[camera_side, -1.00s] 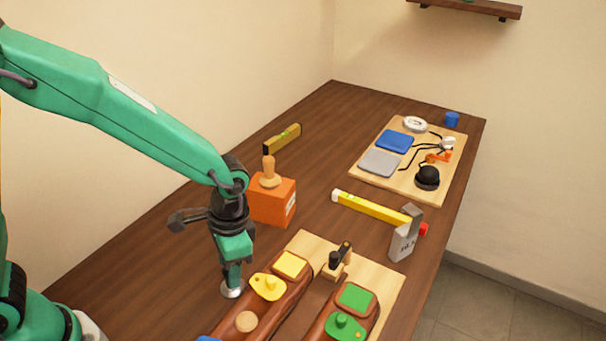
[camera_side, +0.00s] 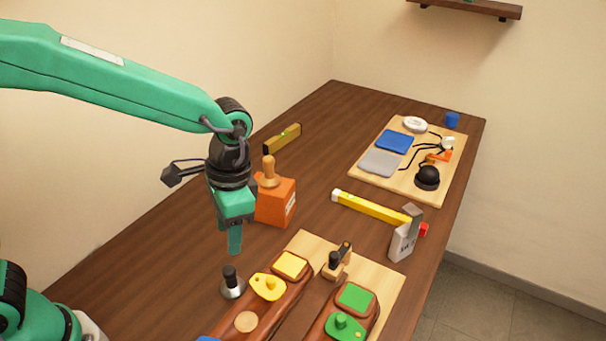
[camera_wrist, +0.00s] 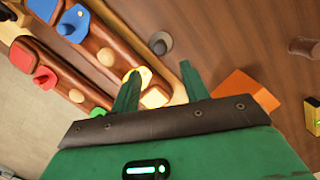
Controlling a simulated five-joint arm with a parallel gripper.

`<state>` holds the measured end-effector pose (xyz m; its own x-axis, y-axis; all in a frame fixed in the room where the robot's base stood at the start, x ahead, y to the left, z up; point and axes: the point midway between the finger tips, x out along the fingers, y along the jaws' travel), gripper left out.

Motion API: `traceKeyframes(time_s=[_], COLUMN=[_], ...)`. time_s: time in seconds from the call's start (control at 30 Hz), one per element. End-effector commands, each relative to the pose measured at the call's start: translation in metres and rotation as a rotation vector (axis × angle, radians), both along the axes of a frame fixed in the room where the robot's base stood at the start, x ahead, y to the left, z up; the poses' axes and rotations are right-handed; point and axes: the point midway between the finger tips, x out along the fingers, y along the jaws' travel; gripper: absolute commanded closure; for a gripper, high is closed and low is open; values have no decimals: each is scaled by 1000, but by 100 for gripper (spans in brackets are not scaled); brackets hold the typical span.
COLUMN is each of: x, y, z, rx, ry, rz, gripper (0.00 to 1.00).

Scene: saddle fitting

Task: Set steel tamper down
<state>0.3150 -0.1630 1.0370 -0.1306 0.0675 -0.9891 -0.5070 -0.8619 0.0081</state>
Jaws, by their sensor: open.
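The steel tamper (camera_side: 232,287) stands upright on the brown table, left of the wooden fixture board, with its black handle up. It also shows in the wrist view (camera_wrist: 160,44), beyond my fingertips. My gripper (camera_side: 235,248) is open and empty, just above the tamper and apart from it. In the wrist view its two green fingers (camera_wrist: 160,82) are spread with nothing between them.
An orange box (camera_side: 274,203) with a wooden-handled piece stands behind my gripper. The fixture board (camera_side: 382,280) carries brown rails with yellow and green pieces.

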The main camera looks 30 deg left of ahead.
Motion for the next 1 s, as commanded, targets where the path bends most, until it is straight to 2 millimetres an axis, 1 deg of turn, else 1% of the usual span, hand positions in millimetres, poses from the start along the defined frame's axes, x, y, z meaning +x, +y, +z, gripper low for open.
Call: traceKeyframes(time_s=[0.37, 0.53, 0.67, 0.87, 1.0], x=[0, -1, -4, -13, -23], y=[1, 10, 25, 57, 80], z=[1, 10, 24, 49, 66], rx=[-2, -14, -34, -74, -98], ry=[-4, -31, -73, -172, -249], rz=[3, 28, 68, 155, 220], gripper=[55, 55, 55, 55, 55])
